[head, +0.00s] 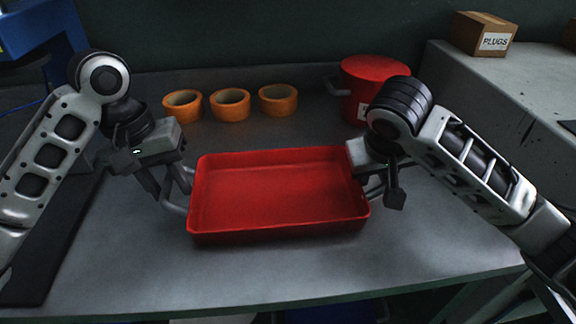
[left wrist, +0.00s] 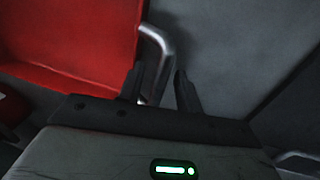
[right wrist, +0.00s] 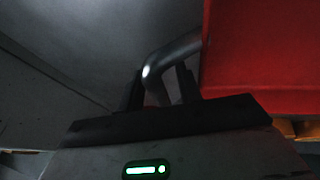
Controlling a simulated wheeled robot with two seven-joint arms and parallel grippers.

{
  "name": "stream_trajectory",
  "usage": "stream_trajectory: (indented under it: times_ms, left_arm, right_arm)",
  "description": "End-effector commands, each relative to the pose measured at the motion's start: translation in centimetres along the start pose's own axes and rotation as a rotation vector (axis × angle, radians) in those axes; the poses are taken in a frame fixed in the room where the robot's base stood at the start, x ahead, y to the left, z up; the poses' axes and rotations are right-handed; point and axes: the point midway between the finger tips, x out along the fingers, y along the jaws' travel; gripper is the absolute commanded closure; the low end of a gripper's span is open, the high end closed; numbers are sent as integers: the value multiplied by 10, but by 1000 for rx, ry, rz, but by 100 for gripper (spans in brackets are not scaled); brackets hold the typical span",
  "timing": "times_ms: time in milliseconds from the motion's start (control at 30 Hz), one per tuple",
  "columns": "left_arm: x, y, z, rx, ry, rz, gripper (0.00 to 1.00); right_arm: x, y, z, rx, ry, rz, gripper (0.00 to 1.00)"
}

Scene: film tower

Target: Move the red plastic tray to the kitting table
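The red plastic tray (head: 280,235) lies flat and empty on a grey table, with a metal handle at each end. My left gripper (head: 164,186) is at its left handle (head: 176,209); its fingers are apart, with the handle bar (left wrist: 165,45) running between them in the left wrist view. My right gripper (head: 381,188) is at the right handle. In the right wrist view its fingers are apart, with the bar (right wrist: 170,56) passing between them. I cannot tell whether any finger touches a handle.
Several orange tape rolls (head: 230,105) stand behind the tray. A red pot (head: 375,73) stands at the back right of the grey table (head: 270,275). A box labelled PLUGS (head: 482,35) sits on a side surface at the right. The table in front of the tray is clear.

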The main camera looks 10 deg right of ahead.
Motion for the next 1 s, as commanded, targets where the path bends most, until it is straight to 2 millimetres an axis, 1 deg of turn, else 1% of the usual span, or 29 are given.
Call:
stream_trajectory:
  times_ms: [67, 167, 267, 500, 633, 800, 933, 1000]
  left_arm:
    - [-2, 0, 0, 1, 1, 0, 65]
    - [-11, 0, -1, 1, 5, -1, 65]
    - [-29, 0, -1, 1, 7, -2, 65]
    - [-81, -1, -1, -1, 7, -3, 65]
    - [-103, 0, -1, -2, 5, -1, 65]
    - [-118, 0, 0, -2, 2, -1, 65]
    - [-120, 0, 0, -1, -1, -1, 65]
    - [-120, 0, 0, -1, -1, -1, 65]
  right_arm:
    - [0, 0, 0, -1, 1, -1, 65]
    - [0, -1, 0, -1, 1, -2, 65]
    - [0, -1, 0, -1, 1, -2, 65]
    - [0, -1, 0, -2, 1, -3, 65]
    - [0, -1, 0, -2, 1, -3, 65]
    - [0, -1, 0, -2, 1, -3, 65]
    - [-6, -1, -1, -3, 5, -3, 65]
    - [-13, 0, -2, -3, 9, -2, 65]
